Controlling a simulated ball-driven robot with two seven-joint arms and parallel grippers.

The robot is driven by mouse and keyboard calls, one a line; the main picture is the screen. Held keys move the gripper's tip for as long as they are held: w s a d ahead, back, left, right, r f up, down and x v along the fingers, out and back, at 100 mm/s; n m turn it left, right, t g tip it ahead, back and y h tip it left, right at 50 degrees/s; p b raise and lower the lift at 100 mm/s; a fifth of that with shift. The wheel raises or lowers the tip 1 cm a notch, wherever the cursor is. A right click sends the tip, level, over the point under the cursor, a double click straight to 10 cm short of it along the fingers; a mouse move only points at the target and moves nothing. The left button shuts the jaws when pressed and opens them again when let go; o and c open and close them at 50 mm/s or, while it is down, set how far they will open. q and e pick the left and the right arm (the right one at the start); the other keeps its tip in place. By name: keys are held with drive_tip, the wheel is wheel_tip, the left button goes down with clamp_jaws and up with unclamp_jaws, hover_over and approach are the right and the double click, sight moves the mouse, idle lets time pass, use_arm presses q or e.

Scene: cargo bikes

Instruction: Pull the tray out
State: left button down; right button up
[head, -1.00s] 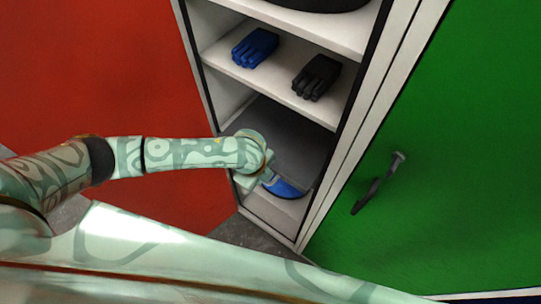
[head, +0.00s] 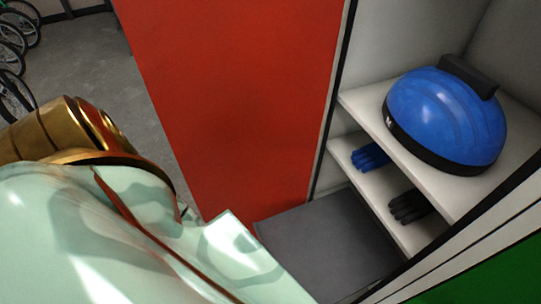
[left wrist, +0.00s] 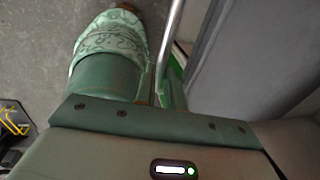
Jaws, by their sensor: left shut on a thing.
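The tray (head: 325,245) is a flat dark grey panel low in the head view. It sticks out of the cabinet, past its left front edge, below the shelf with gloves. My left arm covers the tray's near side in the head view. A pale grey slab (left wrist: 255,60), probably the tray, fills the right of the left wrist view. My left gripper (left wrist: 165,140) shows its housing there. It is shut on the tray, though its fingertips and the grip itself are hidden. My right gripper is out of view.
A blue helmet (head: 447,115) sits on the upper shelf. Blue gloves (head: 369,158) and black gloves (head: 410,206) lie on the shelf below. A red panel (head: 230,95) stands left of the cabinet. Bicycles (head: 12,50) stand far left, with grey floor (head: 90,65) between.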

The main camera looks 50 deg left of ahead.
use_arm(q)
drive_tip(key=shift+s, duration=0.1)
drive_tip(key=c, duration=1.5)
unclamp_jaws()
wheel_tip(320, 180, up, 16)
drive_tip(key=s+a+p, duration=0.1)
drive_tip(key=s+p, duration=0.2)
drive_tip(key=p, duration=0.1)
drive_tip(key=shift+a, duration=0.1)
